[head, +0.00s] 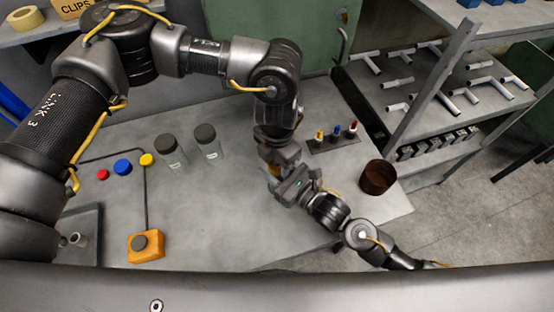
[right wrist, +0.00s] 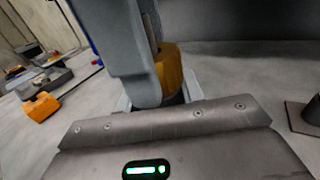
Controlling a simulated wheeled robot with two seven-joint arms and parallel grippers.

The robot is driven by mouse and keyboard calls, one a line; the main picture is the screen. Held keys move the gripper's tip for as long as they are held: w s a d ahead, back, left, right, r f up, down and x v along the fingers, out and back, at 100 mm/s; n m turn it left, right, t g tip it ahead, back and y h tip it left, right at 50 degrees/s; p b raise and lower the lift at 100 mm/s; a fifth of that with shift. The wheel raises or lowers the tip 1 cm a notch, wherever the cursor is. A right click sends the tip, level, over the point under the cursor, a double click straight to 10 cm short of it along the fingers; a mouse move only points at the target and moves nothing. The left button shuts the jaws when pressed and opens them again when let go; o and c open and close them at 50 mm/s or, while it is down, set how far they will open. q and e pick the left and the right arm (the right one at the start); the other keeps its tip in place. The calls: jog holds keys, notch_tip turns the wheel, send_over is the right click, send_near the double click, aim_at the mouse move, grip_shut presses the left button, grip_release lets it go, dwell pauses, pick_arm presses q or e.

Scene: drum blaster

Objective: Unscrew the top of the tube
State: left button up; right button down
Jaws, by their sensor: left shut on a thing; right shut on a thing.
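The held tube shows in the head view as a small orange piece (head: 275,170) between my two grippers, right of the table's middle. In the right wrist view its orange part (right wrist: 170,68) is upright, with a darker part below it. My left gripper (head: 272,158) comes down from above and is shut on it; its grey finger covers much of the orange part in the wrist view. My right gripper (head: 284,180) reaches in from the lower right and is shut on the tube lower down. The tube's lower part and the exact contact are mostly hidden.
Two clear jars with dark lids (head: 207,142) stand left of the grippers. A rack (head: 333,143) with small coloured pieces and a brown cup (head: 377,177) stand to the right. An orange box (head: 146,246) sits at the front left. The table between is clear.

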pick_arm(q)
jog(key=n, duration=0.5)
jog(key=shift+s, duration=0.1)
pick_arm(e)
jog(key=shift+f, duration=0.15)
pick_arm(q)
jog(key=n, duration=1.7)
jog(key=shift+d+n, duration=0.1)
jog(key=shift+n, duration=0.2)
jog(key=n, duration=0.4)
jog(key=shift+n, duration=0.3)
jog(key=n, duration=0.4)
jog(key=shift+r, duration=0.2)
jog(key=shift+r, duration=1)
